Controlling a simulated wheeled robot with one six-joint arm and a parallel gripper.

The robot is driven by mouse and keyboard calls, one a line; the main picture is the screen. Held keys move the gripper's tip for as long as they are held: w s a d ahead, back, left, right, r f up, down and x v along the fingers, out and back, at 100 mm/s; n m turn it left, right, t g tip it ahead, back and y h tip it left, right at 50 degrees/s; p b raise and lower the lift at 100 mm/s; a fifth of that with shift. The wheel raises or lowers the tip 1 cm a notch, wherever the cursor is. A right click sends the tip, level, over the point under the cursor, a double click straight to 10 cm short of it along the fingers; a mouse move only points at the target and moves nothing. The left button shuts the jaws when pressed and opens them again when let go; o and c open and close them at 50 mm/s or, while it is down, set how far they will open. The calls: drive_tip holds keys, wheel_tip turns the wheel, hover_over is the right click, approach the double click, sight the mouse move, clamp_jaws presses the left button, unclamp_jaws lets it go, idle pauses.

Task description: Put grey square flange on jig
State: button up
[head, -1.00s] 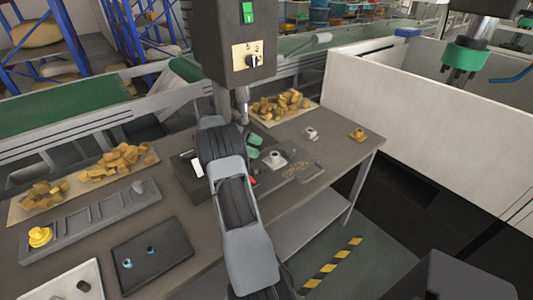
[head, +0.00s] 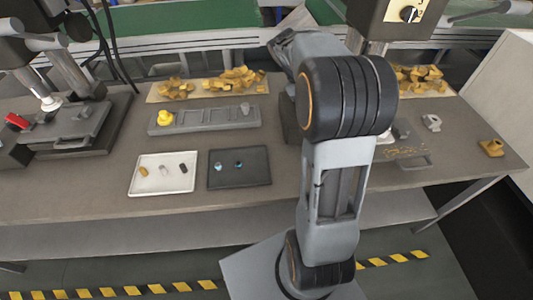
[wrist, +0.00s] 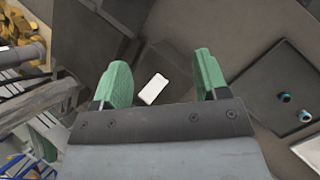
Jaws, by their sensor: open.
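My gripper (wrist: 162,82) is open in the wrist view, with green fingers apart and nothing held between them. Below them lies a dark surface with a small white rectangle (wrist: 153,89). In the head view my arm hides the gripper. A pale grey flange-like piece (head: 401,132) shows just right of my arm, partly hidden by it. Another small grey block-like piece (head: 432,122) stands farther right. I cannot tell for certain which is the square flange. No jig is clearly recognisable; a dark fixture base (head: 290,133) is mostly hidden behind my arm.
A grey slotted rack (head: 205,120) holds a yellow piece and a grey piece. A white tray (head: 150,188) and a black tray (head: 255,180) hold small parts. A brass piece (head: 490,148) stands near the right table edge. Brass piles lie behind. A machine stands left.

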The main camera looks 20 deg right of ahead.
drive_tip(key=s+a+f+m+t+y, duration=0.1)
drive_tip(key=s+a+t, duration=0.3)
drive_tip(key=a, duration=0.6)
drive_tip(key=s+a+f+m+t+y, duration=0.1)
drive_tip(key=s+a+m+t+y, duration=0.2)
drive_tip(key=s+a, duration=0.4)
drive_tip(key=a+y, duration=0.1)
drive_tip(key=a, duration=0.2)
drive_tip(key=shift+a+t, duration=0.35)
drive_tip(key=shift+t, duration=0.05)
